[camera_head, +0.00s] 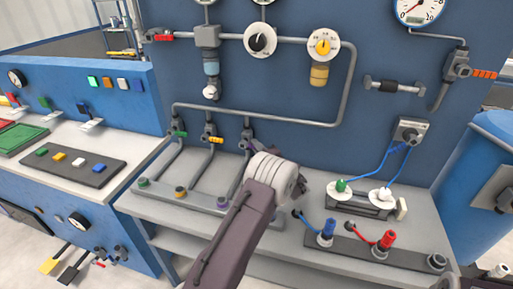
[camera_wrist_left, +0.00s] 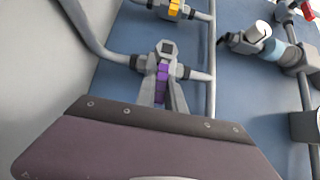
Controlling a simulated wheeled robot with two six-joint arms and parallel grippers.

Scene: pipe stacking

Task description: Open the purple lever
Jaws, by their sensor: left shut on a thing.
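The purple lever (camera_wrist_left: 161,84) sits on a grey valve (camera_wrist_left: 167,52) on a pipe against the blue panel. In the wrist view my left gripper (camera_wrist_left: 163,92) has its fingers on both sides of the lever and is shut on it. In the head view the valve (camera_head: 247,133) is the rightmost of three in a row, and my left gripper (camera_head: 254,147) reaches it from the right. The lever is largely hidden there by my gripper and wrist. My right gripper is not in view.
A green-levered valve (camera_head: 176,131) and a yellow-levered valve (camera_head: 210,131) stand to the left. A grey pipe (camera_head: 255,115) runs just above. Plugs with blue cables (camera_head: 394,160) and a red connector (camera_head: 387,240) lie right on the grey bench (camera_head: 150,210).

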